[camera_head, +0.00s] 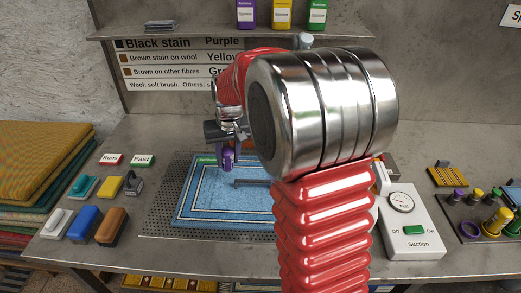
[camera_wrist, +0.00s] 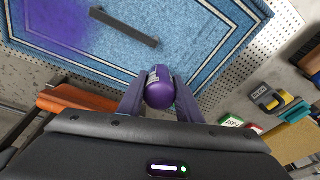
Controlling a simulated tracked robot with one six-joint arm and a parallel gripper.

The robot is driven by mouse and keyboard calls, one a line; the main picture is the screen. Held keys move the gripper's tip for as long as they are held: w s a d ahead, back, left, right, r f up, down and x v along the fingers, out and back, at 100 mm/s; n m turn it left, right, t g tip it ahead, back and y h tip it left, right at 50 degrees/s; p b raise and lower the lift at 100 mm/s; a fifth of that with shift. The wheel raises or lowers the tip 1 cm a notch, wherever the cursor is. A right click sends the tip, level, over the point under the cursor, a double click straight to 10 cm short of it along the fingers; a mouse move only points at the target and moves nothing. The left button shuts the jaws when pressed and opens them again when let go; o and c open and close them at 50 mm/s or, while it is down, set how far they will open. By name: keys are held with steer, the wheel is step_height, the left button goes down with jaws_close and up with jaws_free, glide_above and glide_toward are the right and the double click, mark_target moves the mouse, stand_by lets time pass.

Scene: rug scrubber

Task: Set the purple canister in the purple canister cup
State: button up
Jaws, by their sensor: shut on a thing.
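My gripper (camera_head: 228,150) is shut on a small purple canister (camera_head: 228,159) above the blue rug. In the wrist view the rounded purple end of the canister (camera_wrist: 160,88) shows between the two fingers of my gripper (camera_wrist: 159,100). At the far right, a dark tray holds an empty purple ring (camera_head: 469,231), which looks like the purple canister cup. My gripper is far to the left of it. My arm hides part of the bench between them.
A blue rug (camera_head: 190,212) lies on a perforated plate, with a dark bar on it; the wrist view shows a purple stain (camera_wrist: 65,25). A white suction box (camera_head: 420,240) stands left of the tray. A yellow canister (camera_head: 497,221) stands beside the purple ring. Brushes and sponges lie at left.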

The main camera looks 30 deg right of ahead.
steer(key=a+n, duration=0.1)
steer(key=a, duration=0.2)
steer(key=w+a, duration=0.1)
steer(key=a, duration=0.3)
steer(key=a+f+n, duration=0.1)
steer(key=a, duration=0.2)
steer(key=shift+w+a+f+n+y, duration=0.1)
steer(key=shift+w+a+n+y, duration=0.15)
steer(key=shift+w+n+y, duration=0.05)
steer(key=shift+a, duration=0.55)
